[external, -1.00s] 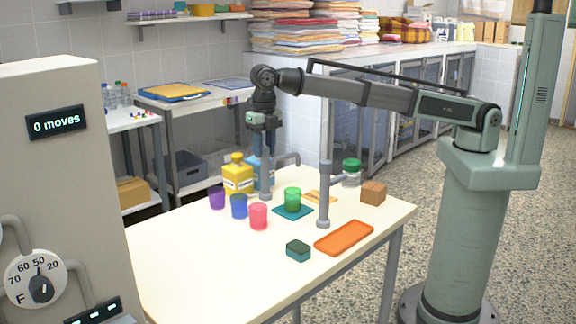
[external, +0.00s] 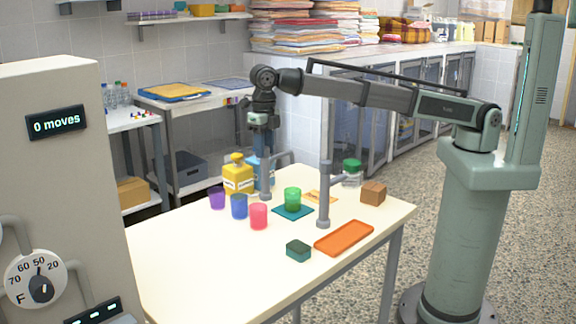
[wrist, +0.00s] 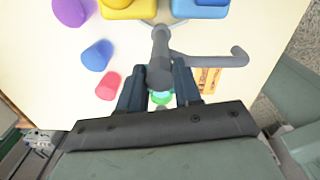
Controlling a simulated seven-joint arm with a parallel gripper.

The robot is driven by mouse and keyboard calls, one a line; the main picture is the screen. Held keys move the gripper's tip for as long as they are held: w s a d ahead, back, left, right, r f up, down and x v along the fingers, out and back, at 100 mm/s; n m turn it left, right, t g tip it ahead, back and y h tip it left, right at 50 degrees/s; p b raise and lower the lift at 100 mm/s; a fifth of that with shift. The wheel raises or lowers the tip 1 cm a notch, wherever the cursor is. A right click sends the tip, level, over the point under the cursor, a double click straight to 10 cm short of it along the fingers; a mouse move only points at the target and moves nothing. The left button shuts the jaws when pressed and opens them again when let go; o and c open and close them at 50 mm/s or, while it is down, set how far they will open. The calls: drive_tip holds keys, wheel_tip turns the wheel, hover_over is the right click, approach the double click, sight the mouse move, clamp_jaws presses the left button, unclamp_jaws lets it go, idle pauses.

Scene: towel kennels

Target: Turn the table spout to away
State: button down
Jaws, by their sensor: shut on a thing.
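A grey spout on a post (external: 265,180) stands at the back of the table, near the bottles. My gripper (external: 263,147) is above it, pointing down, and its jaws are shut on the top of the post. In the wrist view, the two fingers (wrist: 159,88) sit on either side of the post's knob, and the spout's arm (wrist: 212,61) reaches right and ends in a bend. A second grey post (external: 324,200) with a short side arm stands nearer the front. A green cup (external: 292,197) stands on a teal mat (external: 280,212) between the posts.
Purple (external: 216,198), blue (external: 239,206) and pink (external: 258,216) cups stand left of the posts. A yellow bottle (external: 237,180) and a blue bottle (external: 266,170) stand close behind. A brown block (external: 373,194), orange tray (external: 344,238) and teal block (external: 298,250) lie right and front. The front-left tabletop is clear.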

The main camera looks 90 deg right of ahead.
drive_tip(key=c, duration=0.8)
unclamp_jaws()
wheel_tip(320, 180, up, 14)
drive_tip(key=shift+s+f, duration=0.1)
drive_tip(key=shift+d, duration=0.1)
